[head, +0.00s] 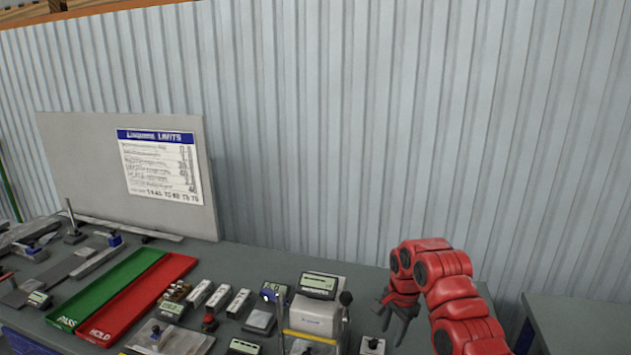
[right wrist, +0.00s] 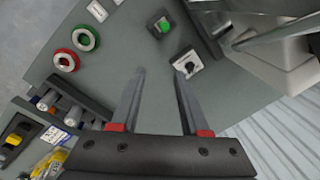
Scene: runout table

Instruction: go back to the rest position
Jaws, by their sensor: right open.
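My right gripper (head: 396,312) is at the end of the red arm, above the right part of the table (head: 255,258). In the right wrist view my right gripper (right wrist: 158,78) has its two fingers apart, with nothing between them. The grey surface and a small white block with a dark knob (right wrist: 187,63) lie beyond the fingertips. My left gripper is not in either view.
A green PASS tray (head: 105,290) and a red HOLD tray (head: 150,295) lie on the left. Several gauges and a display box (head: 318,285) crowd the middle. A board with a limits sheet (head: 160,165) stands behind. Another grey table (head: 580,315) is at right.

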